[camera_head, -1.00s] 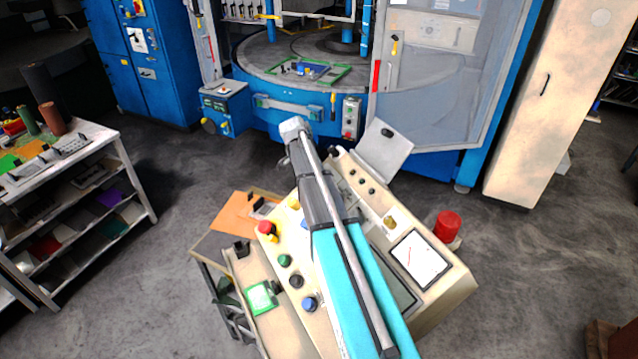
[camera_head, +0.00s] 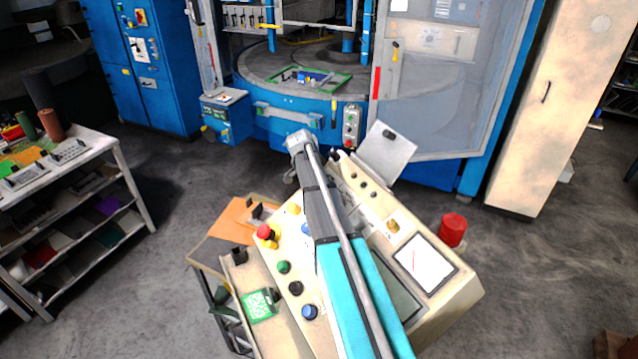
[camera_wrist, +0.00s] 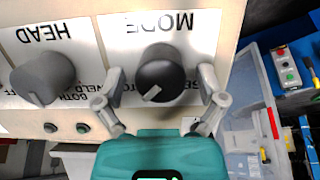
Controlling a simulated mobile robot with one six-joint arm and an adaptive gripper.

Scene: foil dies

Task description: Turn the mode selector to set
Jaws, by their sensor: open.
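The mode selector (camera_wrist: 160,72) is a round black knob under the upside-down word MODE in the wrist view. Its white pointer mark faces down and slightly left. A label starting "SE" (camera_wrist: 188,91) sits to its lower right, partly covered by the right finger. Another label at its lower left is mostly hidden by the left finger. My gripper (camera_wrist: 160,77) is open, with one finger on each side of the knob. I cannot tell whether either finger touches it. In the head view my arm covers the selector and the fingers.
A grey HEAD knob (camera_wrist: 42,77) is left of the selector, with small green and black buttons (camera_wrist: 83,128) below. The console holds a red emergency button (camera_head: 264,231), coloured buttons and a screen (camera_head: 425,262). A red lamp (camera_head: 453,228) stands at its right. A tilted grey panel (camera_head: 386,150) stands behind.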

